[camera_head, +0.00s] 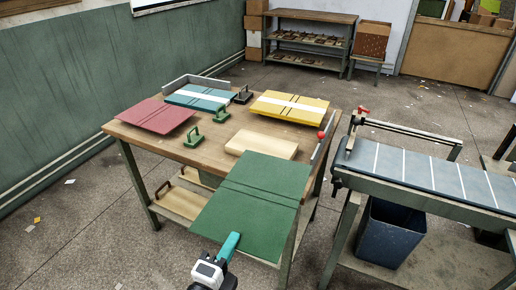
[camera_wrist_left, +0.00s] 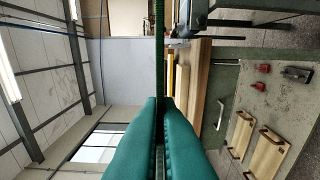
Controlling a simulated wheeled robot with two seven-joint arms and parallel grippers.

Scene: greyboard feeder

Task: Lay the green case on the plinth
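The green case (camera_head: 252,208) is a flat, opened-out green board with two crease lines across it. It extends over the front edge of the table, and its far end is close to the pale wooden plinth (camera_head: 262,144); I cannot tell whether they touch. My left gripper (camera_head: 232,240) is shut on the near edge of the case. In the left wrist view the teal fingers (camera_wrist_left: 160,103) pinch the case (camera_wrist_left: 159,50), which shows edge-on as a thin green strip. The plinth's top is bare. My right gripper is not in view.
The wooden table (camera_head: 139,137) also holds a red case (camera_head: 157,116), a teal case (camera_head: 199,97), a yellow case (camera_head: 289,106), green-handled tools (camera_head: 194,138) and a red-knobbed lever (camera_head: 321,135). A conveyor (camera_head: 430,170) stands at right with a blue bin (camera_head: 390,232) below.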

